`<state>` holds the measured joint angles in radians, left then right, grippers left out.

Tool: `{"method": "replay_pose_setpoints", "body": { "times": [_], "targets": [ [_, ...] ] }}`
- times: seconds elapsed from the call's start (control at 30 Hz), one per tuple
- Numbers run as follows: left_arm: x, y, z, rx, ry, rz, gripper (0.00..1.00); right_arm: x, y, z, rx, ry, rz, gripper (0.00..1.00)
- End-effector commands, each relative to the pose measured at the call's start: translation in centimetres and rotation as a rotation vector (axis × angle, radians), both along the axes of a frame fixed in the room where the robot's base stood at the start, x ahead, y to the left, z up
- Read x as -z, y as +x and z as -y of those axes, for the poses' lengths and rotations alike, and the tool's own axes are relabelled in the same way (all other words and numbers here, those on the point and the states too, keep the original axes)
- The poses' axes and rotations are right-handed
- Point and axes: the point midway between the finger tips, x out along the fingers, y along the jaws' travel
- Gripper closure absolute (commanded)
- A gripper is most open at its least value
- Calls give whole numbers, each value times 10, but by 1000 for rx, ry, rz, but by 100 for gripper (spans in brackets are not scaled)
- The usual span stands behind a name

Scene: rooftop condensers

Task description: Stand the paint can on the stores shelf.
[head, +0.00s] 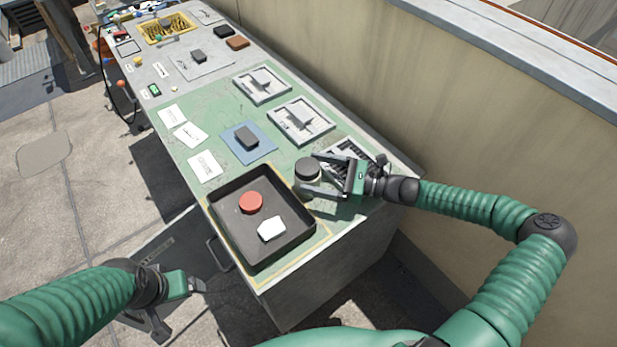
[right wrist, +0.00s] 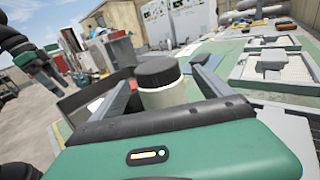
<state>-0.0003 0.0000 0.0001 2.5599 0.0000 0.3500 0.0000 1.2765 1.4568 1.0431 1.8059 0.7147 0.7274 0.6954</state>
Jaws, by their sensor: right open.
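A pale can with a dark lid (head: 308,168), which I take for the paint can, stands upright on the green bench top beside the black tray. In the right wrist view the can (right wrist: 161,88) shows its dark lid and whitish body between the two fingers, with a gap on each side. My right gripper (head: 304,178) is open around it, not closed on it. My left gripper (head: 182,306) is open and empty, low at the left, off the bench's near side. I cannot make out a stores shelf.
A black tray (head: 222,232) holds a red round thing (head: 251,203) and a white block (head: 271,229). Pale frames (head: 301,120), a blue mat (head: 236,133) with a dark block and paper cards (head: 205,166) lie further along. A wall (head: 420,90) runs along the bench's far side.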

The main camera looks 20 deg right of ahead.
Motion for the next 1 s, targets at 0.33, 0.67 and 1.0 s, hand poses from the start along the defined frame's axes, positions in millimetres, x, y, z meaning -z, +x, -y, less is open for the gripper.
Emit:
{"method": "replay_pose_setpoints", "body": {
  "times": [0.33,0.67,1.0],
  "targets": [
    [10,0,0,0,0,0,15,1,27,-33,2,13,1,11],
    [10,0,0,0,0,0,15,-2,28,-43,2,4,1,22],
    [10,0,0,-1,0,0,15,0,28,-38,4,7,1,67]
  ]
}}
